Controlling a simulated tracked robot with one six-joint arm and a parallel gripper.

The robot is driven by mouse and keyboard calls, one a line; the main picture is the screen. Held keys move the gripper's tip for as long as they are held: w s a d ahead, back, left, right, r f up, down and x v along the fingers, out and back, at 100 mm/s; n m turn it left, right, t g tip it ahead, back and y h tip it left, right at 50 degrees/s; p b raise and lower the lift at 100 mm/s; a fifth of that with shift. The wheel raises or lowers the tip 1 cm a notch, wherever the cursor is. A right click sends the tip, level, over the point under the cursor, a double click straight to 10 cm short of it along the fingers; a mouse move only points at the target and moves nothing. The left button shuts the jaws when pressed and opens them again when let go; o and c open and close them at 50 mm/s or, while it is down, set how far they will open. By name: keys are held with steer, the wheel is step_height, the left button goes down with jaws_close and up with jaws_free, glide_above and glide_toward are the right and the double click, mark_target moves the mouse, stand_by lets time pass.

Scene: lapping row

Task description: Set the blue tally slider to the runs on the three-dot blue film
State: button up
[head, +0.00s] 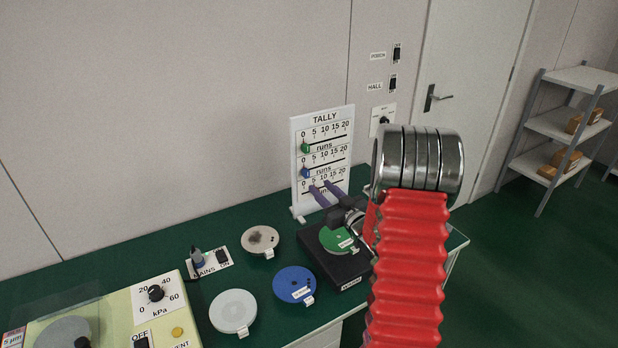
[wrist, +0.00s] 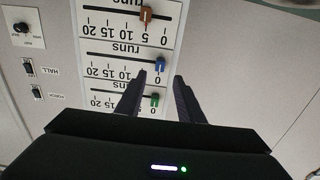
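The white TALLY board (head: 321,124) stands at the back of the bench, with three scales marked 0 to 20. The blue tally slider (head: 306,172) is on the middle scale, at 0; it also shows in the upside-down wrist view (wrist: 160,65). My gripper (head: 319,185) is in front of the board. In the wrist view its fingers (wrist: 160,75) are apart, either side of the blue slider in the picture; I cannot tell whether they touch it. A blue disc (head: 285,285) with a white label lies on the bench; its dots and writing are too small to read.
The green slider (wrist: 154,98) is at 0 and the brown slider (wrist: 146,15) near 5. A green disc (head: 332,239) lies on a black block (head: 350,268). A speckled disc (head: 260,238), a pale disc (head: 232,310) and a mains switch plate (head: 212,264) are nearby.

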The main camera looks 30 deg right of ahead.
mark_target(308, 174)
steer(key=w, duration=0.8)
steer(key=shift+w+d, duration=0.2)
steer(key=shift+w, duration=0.15)
steer(key=shift+c, duration=0.4)
jaws_close()
